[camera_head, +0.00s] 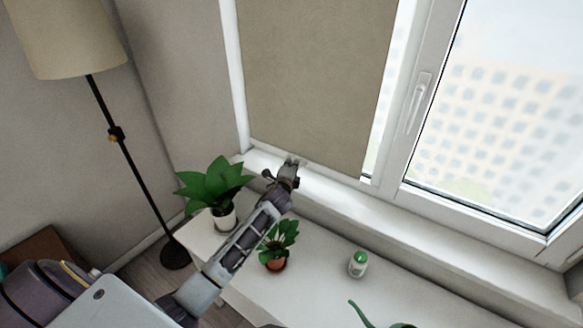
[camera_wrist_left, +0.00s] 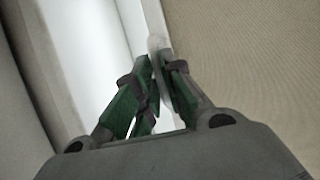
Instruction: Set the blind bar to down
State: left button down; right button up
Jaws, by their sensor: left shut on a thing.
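The beige blind (camera_head: 315,80) hangs over the left window pane in the head view, and its lower edge is close to the sill. My left gripper (camera_head: 296,163) is at that lower edge. In the left wrist view, the fingers of my left gripper (camera_wrist_left: 158,68) are closed on the pale rounded blind bar (camera_wrist_left: 156,43), beside the blind fabric (camera_wrist_left: 240,50). The gripper hides most of the bar. My right gripper is not in view.
A white sill (camera_head: 420,218) runs under the windows. A floor lamp (camera_head: 70,38) stands left. The right window has a handle (camera_head: 417,103).

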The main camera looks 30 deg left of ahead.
pick_arm(q)
jog(key=shift+f, duration=0.1)
jog(key=shift+f+b, duration=1.45)
jog(key=shift+f, duration=0.7)
jog(key=shift+s+f, duration=0.1)
jog(key=shift+f, duration=0.15)
jog(key=c, duration=1.5)
grip_release()
jog(key=shift+v, duration=6)
jog(key=shift+r, duration=0.1)
